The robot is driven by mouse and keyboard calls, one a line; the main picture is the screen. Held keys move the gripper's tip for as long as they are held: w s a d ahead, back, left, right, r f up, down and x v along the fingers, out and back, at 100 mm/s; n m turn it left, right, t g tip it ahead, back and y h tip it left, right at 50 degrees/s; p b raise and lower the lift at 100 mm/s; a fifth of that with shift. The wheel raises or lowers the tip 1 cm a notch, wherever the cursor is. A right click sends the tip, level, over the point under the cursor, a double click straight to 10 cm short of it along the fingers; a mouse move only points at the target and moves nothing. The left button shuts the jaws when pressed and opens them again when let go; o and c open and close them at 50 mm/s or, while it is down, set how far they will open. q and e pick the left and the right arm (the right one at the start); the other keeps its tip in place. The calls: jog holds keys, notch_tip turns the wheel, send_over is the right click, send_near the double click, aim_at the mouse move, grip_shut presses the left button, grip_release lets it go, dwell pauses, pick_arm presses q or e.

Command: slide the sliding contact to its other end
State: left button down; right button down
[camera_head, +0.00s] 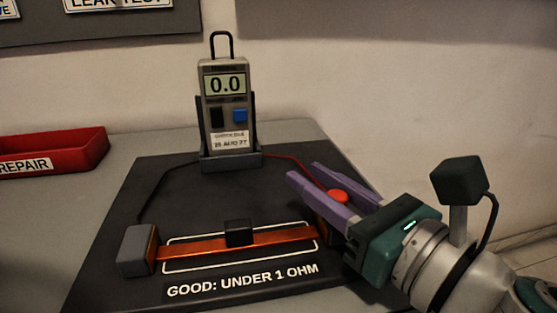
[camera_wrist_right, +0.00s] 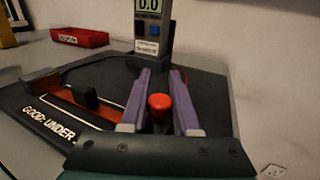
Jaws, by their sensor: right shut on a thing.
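The sliding contact, a small black block (camera_head: 238,233), sits near the middle of a copper-coloured bar (camera_head: 283,236) on the dark board. It also shows in the wrist view (camera_wrist_right: 86,95), left of my fingers. My right gripper (camera_head: 303,172) has purple fingers on either side of a red knob (camera_head: 338,196) and is shut on it, at the bar's right end. In the wrist view the knob (camera_wrist_right: 160,106) stands between the fingers. The gripper is apart from the black block. My left gripper is not in view.
A meter (camera_head: 225,105) reading 0.0 stands at the board's back in a dark cradle, with red and black leads. A grey end block (camera_head: 136,251) holds the bar's left end. A red tray (camera_head: 83,153) is at the far left. The board is clear behind the bar.

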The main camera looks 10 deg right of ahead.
jog(key=d+b, duration=0.1)
jog(key=d, duration=0.2)
jog(key=shift+w+d+f, duration=0.1)
jog(key=shift+d, duration=0.3)
jog(key=c, duration=1.1)
grip_release()
jog(key=o, duration=0.4)
jog(key=shift+d, duration=0.35)
jog(key=shift+a, duration=0.1)
